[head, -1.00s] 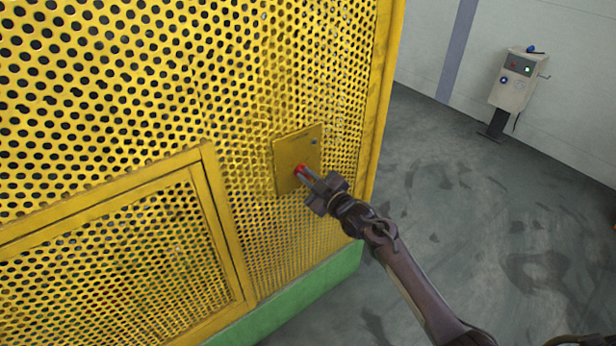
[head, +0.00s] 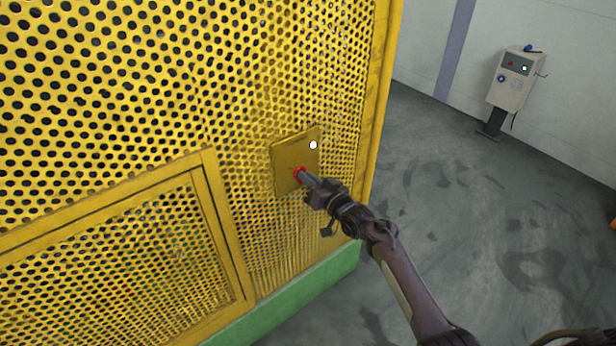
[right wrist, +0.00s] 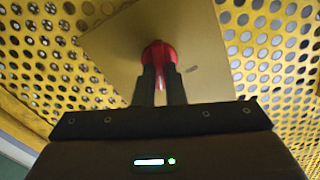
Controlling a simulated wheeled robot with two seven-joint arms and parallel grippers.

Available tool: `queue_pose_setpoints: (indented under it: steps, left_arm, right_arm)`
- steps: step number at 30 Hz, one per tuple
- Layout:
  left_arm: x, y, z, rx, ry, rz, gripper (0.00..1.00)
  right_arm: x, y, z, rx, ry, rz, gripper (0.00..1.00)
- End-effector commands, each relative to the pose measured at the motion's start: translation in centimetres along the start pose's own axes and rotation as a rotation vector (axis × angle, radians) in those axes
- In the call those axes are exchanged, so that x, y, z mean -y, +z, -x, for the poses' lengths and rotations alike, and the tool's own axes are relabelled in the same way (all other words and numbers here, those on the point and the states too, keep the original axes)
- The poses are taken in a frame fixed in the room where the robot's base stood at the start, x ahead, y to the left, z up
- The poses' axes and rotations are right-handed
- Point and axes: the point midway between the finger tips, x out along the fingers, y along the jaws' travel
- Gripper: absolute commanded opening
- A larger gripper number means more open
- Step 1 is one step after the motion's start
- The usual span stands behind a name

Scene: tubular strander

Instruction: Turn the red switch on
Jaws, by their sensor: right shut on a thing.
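The red switch (head: 299,172) sits on a yellow plate (head: 287,155) fixed to the perforated yellow guard. A small round lamp (head: 313,145) near the plate's upper right glows white. My right gripper (head: 306,179) is at the switch, its fingers shut on it. In the right wrist view the red switch (right wrist: 159,54) shows between and above the two dark fingertips (right wrist: 160,72), with the plate (right wrist: 110,45) behind. The fingers hide part of the switch. My left gripper is not in view.
The perforated yellow guard (head: 120,90) fills the left, with a framed panel (head: 215,215) below and a green base (head: 300,297). A control box on a stand (head: 510,80) is far off by the wall.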

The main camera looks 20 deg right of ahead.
Motion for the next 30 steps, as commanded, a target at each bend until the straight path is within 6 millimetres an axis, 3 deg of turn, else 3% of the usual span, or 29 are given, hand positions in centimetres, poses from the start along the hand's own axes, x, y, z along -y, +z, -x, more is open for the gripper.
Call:
queue_pose_setpoints:
  steps: [15, 30]
  left_arm:
    - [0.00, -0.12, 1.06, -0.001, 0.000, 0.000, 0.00]
    - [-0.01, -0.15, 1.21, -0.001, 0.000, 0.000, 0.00]
  right_arm:
    - [-0.23, 0.07, 0.01, 0.001, 0.001, -0.356, 0.00]
    - [-0.25, 0.17, 0.02, 0.002, 0.000, -0.432, 0.00]
